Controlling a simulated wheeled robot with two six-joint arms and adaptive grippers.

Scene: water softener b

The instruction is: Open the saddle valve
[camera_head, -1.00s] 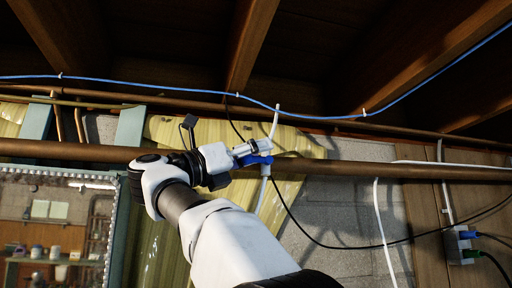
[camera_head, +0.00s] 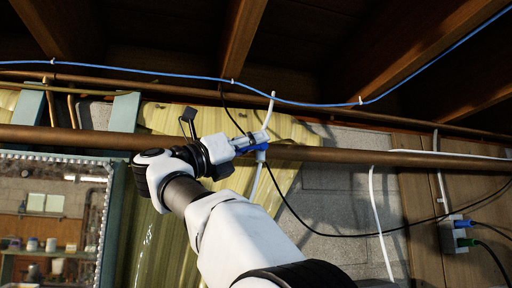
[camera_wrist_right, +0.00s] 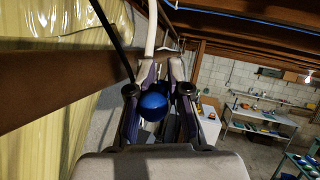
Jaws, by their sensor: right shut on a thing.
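The saddle valve sits on the brown horizontal pipe in the head view, with a blue handle (camera_head: 261,147). White tubing (camera_head: 269,111) rises above it, and more hangs below it. My right gripper (camera_head: 252,144) reaches it from the left, with its fingers shut on the blue handle. In the right wrist view the blue rounded handle (camera_wrist_right: 153,103) shows between the two fingers (camera_wrist_right: 160,80). The fingers partly cover the valve body, and the handle's exact angle is hard to tell. My left gripper is not in view.
The brown pipe (camera_head: 345,155) runs across the wall, with wooden joists (camera_head: 240,45) above. A black cable (camera_head: 315,240) loops below the valve. A grey outlet box (camera_head: 452,237) with plugs is at right. A framed mirror or window (camera_head: 105,215) is at left.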

